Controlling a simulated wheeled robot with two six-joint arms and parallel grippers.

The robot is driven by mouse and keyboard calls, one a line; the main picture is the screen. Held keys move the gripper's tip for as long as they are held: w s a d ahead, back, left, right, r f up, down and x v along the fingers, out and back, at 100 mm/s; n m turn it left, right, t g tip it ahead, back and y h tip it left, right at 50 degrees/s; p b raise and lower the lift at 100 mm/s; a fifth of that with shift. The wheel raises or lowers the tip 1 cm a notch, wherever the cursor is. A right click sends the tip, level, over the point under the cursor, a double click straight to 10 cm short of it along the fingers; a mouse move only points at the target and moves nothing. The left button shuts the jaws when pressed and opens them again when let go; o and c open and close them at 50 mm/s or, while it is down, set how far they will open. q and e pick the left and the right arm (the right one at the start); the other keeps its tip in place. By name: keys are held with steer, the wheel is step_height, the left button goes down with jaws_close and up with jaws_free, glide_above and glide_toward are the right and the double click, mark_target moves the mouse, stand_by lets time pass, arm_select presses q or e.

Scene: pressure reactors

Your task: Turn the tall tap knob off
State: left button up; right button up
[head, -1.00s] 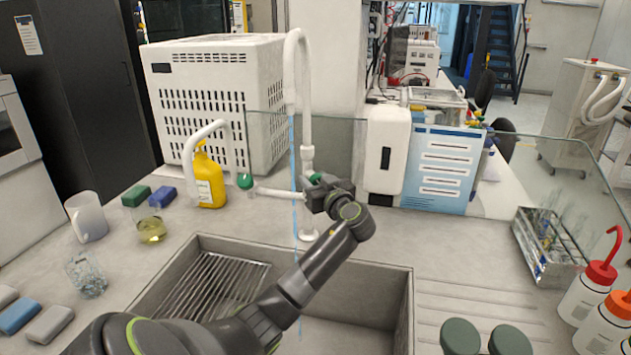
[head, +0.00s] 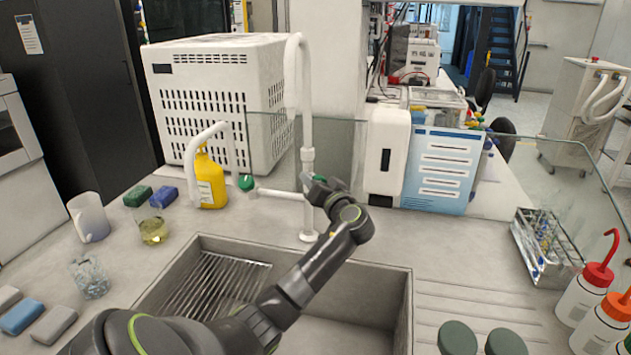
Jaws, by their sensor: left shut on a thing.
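The tall white tap (head: 307,132) stands behind the sink (head: 225,240), with its spout curving over at the top. No water stream shows under the spout. My left gripper (head: 318,187) is at the tall tap's column, shut on its knob. The knob is mostly hidden by the gripper; only a little green shows there. A shorter white tap (head: 207,128) with a green knob (head: 246,182) stands to the left. My right gripper is not in view.
A yellow bottle (head: 209,180) stands behind the sink. A beaker of yellow liquid (head: 153,231), a white mug (head: 89,217) and a glass (head: 90,279) stand left. A test tube rack (head: 545,247) and wash bottles (head: 588,288) are right. A glass screen (head: 340,140) stands behind the tap.

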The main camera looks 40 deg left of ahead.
arm_select(q)
steer(key=shift+r+m, duration=0.1)
steer(key=shift+m, duration=0.2)
steer(key=o, duration=1)
steer(key=v, duration=1.7)
steer(key=shift+s+d+b, duration=0.1)
steer(key=shift+d+b, duration=0.05)
steer(key=shift+b, duration=0.15)
